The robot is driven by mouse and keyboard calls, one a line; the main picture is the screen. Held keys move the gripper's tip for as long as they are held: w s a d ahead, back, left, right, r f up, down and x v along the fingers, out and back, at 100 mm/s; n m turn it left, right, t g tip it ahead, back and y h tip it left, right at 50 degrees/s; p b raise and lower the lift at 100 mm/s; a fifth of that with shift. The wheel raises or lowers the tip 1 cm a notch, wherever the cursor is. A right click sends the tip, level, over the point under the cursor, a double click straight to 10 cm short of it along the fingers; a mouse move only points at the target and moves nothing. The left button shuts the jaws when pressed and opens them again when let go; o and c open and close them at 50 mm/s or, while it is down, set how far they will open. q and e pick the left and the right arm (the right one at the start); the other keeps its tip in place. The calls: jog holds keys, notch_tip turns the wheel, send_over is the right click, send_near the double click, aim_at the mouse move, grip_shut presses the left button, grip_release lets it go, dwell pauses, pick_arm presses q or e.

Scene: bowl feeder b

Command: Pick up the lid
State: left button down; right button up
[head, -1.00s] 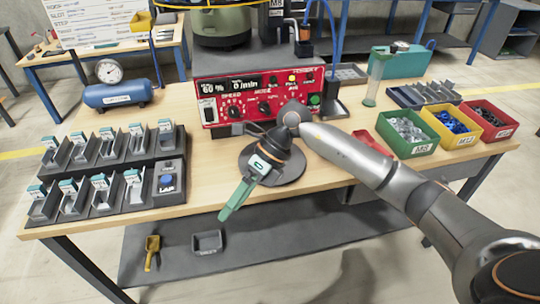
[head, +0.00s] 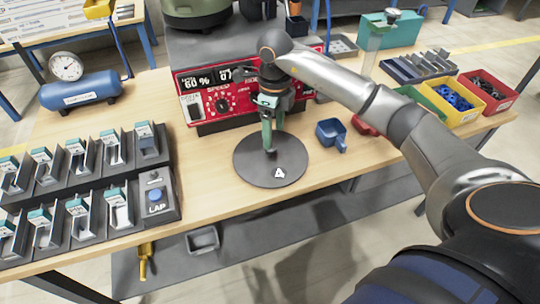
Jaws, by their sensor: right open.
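A dark grey round disc (head: 253,172), which looks like the lid, lies flat on the wooden table in front of the red control panel. It has a white tag marked with a letter. My right gripper (head: 268,149) points down over the back half of the disc, with its green fingers near the disc's middle. The fingers are seen nearly edge-on, and I cannot tell whether they touch the disc. They hide part of its centre, so any knob there is not clear. My left gripper is not in view.
The red control panel (head: 207,105) stands close behind my gripper. A blue scoop (head: 331,134) lies right of the disc. Racks with a LAP box (head: 157,194) fill the table's left. A yellow bin (head: 447,103) and a red bin (head: 487,92) stand at right. Bare table lies left of the disc.

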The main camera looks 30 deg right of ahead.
aim_at(271, 153)
jog(key=shift+a+f, duration=0.25)
jog(key=shift+f, duration=1.3)
jog(key=shift+a+f, duration=0.2)
jog(key=shift+f, duration=1.35)
jog(key=shift+c, duration=0.3)
grip_shut()
jog(key=shift+r, duration=0.1)
